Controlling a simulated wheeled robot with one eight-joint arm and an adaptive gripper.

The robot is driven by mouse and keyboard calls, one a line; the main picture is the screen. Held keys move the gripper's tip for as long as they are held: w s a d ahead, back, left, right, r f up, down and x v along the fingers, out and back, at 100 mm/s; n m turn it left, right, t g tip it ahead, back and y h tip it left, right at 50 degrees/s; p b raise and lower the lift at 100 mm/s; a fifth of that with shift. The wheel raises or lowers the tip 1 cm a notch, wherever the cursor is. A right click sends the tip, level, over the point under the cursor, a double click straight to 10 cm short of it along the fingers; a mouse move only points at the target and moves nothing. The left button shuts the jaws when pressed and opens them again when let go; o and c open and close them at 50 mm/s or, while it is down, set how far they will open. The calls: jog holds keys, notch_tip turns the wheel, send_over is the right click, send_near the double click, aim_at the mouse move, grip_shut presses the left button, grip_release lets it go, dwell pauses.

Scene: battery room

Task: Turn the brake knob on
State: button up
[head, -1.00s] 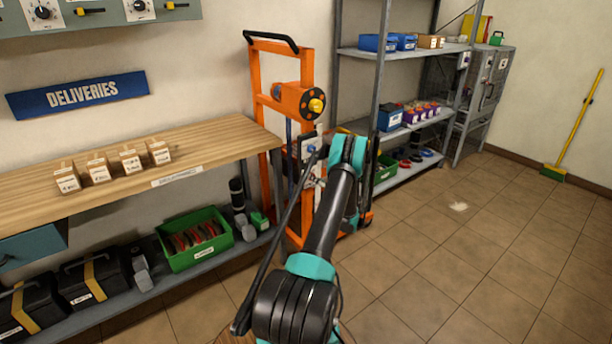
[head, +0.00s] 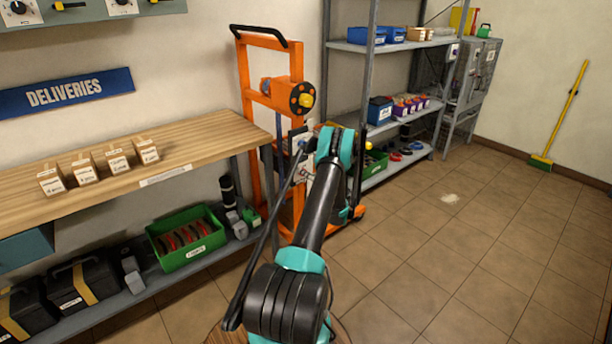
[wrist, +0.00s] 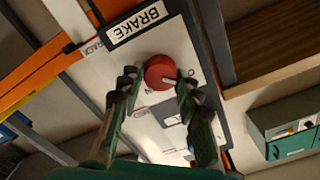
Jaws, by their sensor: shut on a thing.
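The brake knob (wrist: 159,69) is round and red, on a pale panel (wrist: 182,45) under a label reading BRAKE (wrist: 139,22). A small pale mark shows near its lower right edge. My gripper (wrist: 158,82) has one finger on each side of the knob and is shut on it. The panel belongs to the orange lift (head: 246,95), which stands past the end of the bench. In the head view my arm hides the knob and most of the gripper. The smaller lettering beside the knob is partly covered and too small to read surely.
A wooden bench (head: 205,135) with several small boxes is left of the lift, with a green bin (head: 186,238) on its lower shelf. A metal shelving unit (head: 367,100) stands close behind on the right.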

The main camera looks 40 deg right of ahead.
jog(key=shift+m, duration=0.3)
jog(key=m, duration=1.7)
jog(key=shift+s+f, duration=0.15)
jog(key=shift+f, duration=0.1)
jog(key=shift+m, duration=0.3)
jog(key=o, duration=1.2)
jog(key=shift+c, duration=0.2)
jog(key=s+d, duration=0.1)
jog(key=s, duration=1.1)
